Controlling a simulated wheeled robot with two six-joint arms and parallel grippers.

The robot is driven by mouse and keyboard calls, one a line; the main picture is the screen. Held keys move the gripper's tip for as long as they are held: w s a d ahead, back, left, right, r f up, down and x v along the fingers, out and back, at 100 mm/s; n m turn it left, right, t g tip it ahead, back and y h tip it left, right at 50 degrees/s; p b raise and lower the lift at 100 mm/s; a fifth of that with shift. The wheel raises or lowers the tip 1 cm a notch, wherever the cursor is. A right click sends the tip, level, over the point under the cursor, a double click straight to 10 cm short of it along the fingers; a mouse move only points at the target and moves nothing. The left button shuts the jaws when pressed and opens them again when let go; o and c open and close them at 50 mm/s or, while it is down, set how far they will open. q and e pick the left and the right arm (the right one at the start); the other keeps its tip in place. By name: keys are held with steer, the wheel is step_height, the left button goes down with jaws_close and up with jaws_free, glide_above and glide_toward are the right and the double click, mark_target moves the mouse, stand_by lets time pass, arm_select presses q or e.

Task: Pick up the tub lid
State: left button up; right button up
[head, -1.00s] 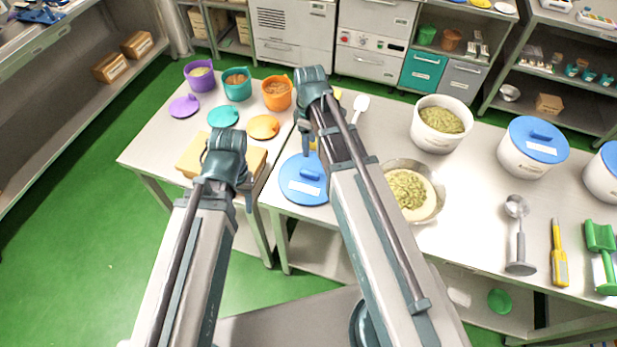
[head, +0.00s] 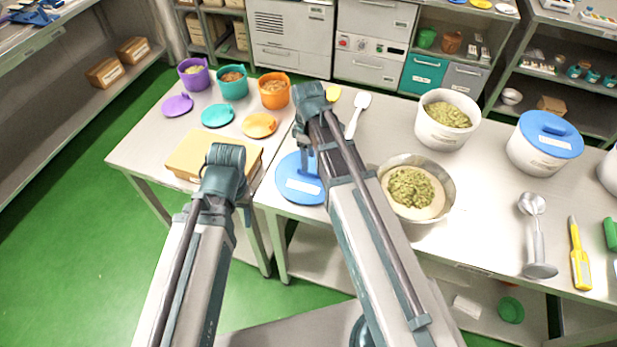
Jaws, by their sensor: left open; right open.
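The round blue tub lid (head: 298,187) lies flat on the steel table, left of centre, with a white label on its front part. My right gripper (head: 307,168) is open and points down over the lid's handle, which it largely hides. I cannot tell whether its fingers are around the handle or touching it. My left gripper (head: 246,212) is open and empty, largely hidden behind its own wrist, in front of the yellow-topped box. An open white tub (head: 442,134) with green filling stands at the back of the table.
A steel bowl (head: 447,198) of green filling stands right of my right arm. A white spatula (head: 357,113) lies behind it. A lidded white tub (head: 536,158), a masher (head: 537,240) and a yellow tool (head: 580,262) are at the right. Coloured pots and small lids occupy the left table.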

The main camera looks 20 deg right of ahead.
mark_target(308, 173)
steer(key=f+b, duration=0.2)
steer(key=f, duration=0.1)
steer(key=f+b, duration=0.1)
steer(key=shift+s+f+b, duration=0.2)
steer(key=shift+s+b, duration=0.05)
steer(key=shift+b, duration=0.05)
steer(key=shift+r, duration=0.1)
jaws_close()
